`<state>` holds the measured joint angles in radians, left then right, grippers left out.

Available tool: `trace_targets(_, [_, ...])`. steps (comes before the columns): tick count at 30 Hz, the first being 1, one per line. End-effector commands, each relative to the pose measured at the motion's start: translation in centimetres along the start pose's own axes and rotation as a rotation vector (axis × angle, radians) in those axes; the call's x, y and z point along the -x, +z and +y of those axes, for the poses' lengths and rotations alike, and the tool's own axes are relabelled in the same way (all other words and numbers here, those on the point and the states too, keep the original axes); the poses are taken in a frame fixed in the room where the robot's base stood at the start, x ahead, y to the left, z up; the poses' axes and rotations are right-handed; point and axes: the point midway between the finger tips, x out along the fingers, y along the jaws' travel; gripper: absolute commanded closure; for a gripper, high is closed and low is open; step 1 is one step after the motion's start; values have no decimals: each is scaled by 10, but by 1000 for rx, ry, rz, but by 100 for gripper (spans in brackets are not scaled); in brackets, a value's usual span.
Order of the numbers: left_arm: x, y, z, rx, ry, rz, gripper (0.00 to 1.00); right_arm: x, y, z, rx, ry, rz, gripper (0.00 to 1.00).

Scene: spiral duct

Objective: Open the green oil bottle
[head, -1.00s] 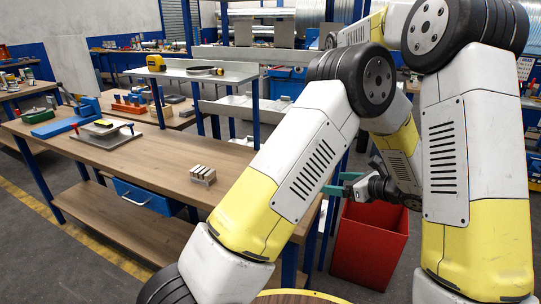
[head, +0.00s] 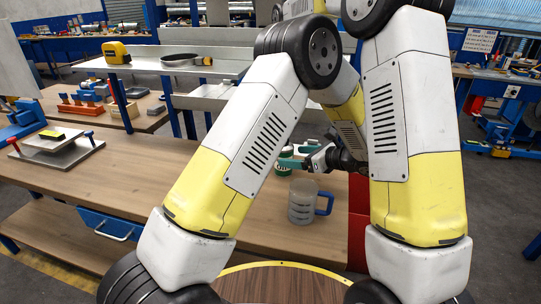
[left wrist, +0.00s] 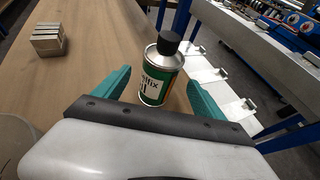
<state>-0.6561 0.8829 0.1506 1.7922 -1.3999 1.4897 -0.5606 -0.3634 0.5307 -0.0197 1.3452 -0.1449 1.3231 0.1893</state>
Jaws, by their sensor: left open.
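The green oil bottle (left wrist: 161,78), a green and white can with a black cap (left wrist: 169,42), stands upright on the wooden workbench (left wrist: 100,55). In the head view the bottle (head: 283,171) is partly covered by my left gripper (head: 297,154). My left gripper is open, with one teal finger on each side of the bottle in the left wrist view. I cannot tell whether either finger touches it. The cap looks free and still on top of the bottle. My right gripper is out of view.
A clear jug with a blue handle (head: 302,204) stands close to the bottle on the bench. Pale blocks (left wrist: 46,40) sit on the bench at upper left of the wrist view. A red bin (head: 358,235) stands beyond the bench edge.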

Motion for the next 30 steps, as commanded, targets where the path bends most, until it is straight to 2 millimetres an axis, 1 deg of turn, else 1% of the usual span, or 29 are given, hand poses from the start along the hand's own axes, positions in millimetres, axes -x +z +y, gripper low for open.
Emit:
trace_targets(2, [-2,0,0,0,0,0,19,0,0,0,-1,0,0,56])
trace_targets(5, [-11,0,0,0,1,0,19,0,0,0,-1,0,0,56])
trace_targets(12, [-49,0,0,1,2,0,19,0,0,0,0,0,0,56])
trace_targets(15, [-62,0,0,0,2,0,19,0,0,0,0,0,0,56])
trace_targets(18, [-72,0,0,1,2,0,19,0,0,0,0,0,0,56])
trace_targets(22, [-77,0,0,1,0,0,19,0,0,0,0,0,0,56])
trace_targets(29, [-78,0,0,1,-1,0,19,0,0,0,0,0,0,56])
trace_targets(30, [-78,0,0,1,-1,0,21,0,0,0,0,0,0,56])
